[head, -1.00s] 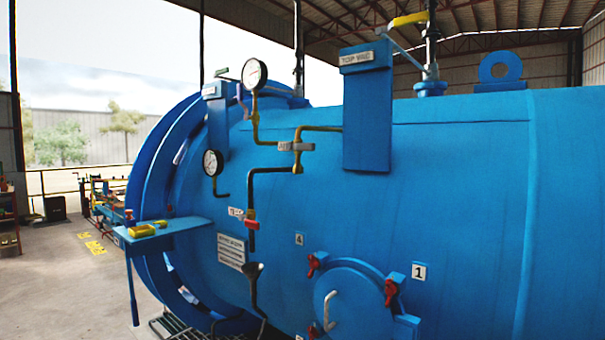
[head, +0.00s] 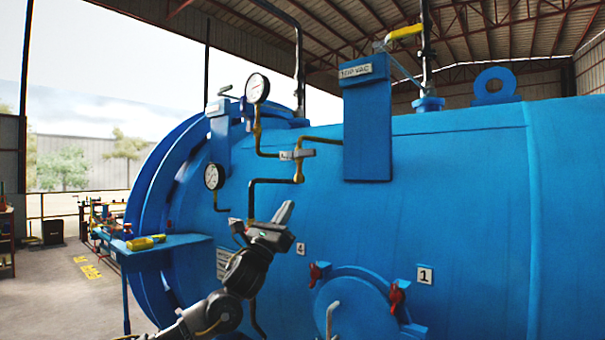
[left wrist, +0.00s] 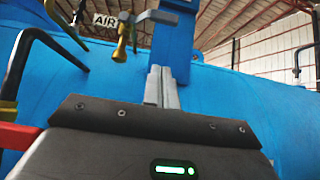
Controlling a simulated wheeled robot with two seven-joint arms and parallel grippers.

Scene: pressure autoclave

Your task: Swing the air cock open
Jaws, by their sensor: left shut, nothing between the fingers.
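The air cock (head: 300,153) is a grey lever on a brass fitting in the pipe below the upper gauge. A small white label sits at its left end. In the left wrist view the air cock (left wrist: 156,16) shows at the top, beside a label (left wrist: 112,22) reading "AIR T", its end cut off by the lever. My left gripper (head: 284,212) is shut and empty, pointing up, below the air cock in the picture and apart from it. Its closed fingers also show in the left wrist view (left wrist: 161,86). My right gripper is out of view.
Two dial gauges (head: 257,88) and (head: 214,176) stand on thin pipes left of the cock. A blue post (head: 367,120) labelled "TOP VAC" stands to the right. A red part (left wrist: 18,136) and dark bent pipe (left wrist: 40,45) are close at left in the wrist view. A blue shelf (head: 180,246) juts out left.

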